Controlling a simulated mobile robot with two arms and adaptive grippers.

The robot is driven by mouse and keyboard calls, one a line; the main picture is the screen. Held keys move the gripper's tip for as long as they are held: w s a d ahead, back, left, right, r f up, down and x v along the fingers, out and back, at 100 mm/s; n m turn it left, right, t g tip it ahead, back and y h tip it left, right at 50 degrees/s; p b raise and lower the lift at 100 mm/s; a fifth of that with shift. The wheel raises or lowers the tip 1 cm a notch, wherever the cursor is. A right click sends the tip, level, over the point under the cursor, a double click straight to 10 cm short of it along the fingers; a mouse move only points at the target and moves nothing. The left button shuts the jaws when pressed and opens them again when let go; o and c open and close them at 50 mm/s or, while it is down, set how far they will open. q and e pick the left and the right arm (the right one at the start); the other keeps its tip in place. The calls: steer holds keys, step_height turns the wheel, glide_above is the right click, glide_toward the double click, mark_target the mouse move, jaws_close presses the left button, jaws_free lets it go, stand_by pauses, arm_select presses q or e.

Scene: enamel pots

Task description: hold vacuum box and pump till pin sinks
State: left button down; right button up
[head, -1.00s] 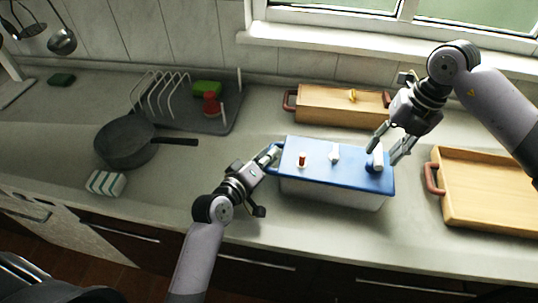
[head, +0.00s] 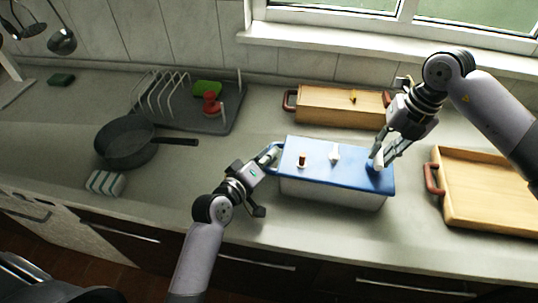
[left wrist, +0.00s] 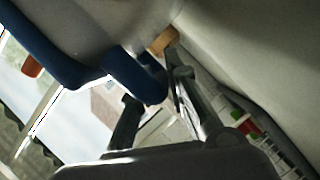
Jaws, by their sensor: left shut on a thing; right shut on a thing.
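The vacuum box (head: 330,190) is a pale box with a blue lid (head: 318,168) on the counter. A small red-brown pin (head: 302,158) stands up from a white collar at the lid's left, with a white lever (head: 335,153) in the middle. My left gripper (head: 270,156) is shut on the blue side handle (left wrist: 135,80), which shows between its fingers in the left wrist view. My right gripper (head: 377,157) is shut on the pale pump handle (head: 377,165) at the lid's right end; its fingers hide much of the handle.
A wooden box (head: 335,108) with brown handles stands behind the vacuum box. A wooden tray (head: 485,215) lies to the right. A frying pan (head: 125,145), a striped sponge (head: 105,183) and a drying rack (head: 195,120) are at the left. The counter's front edge is close.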

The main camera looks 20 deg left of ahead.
steer(key=shift+r, duration=0.15)
jaws_close()
steer(key=shift+r, duration=2.2)
steer(key=shift+f, duration=0.1)
steer(key=shift+f, duration=2.35)
steer(key=shift+r, duration=2.4)
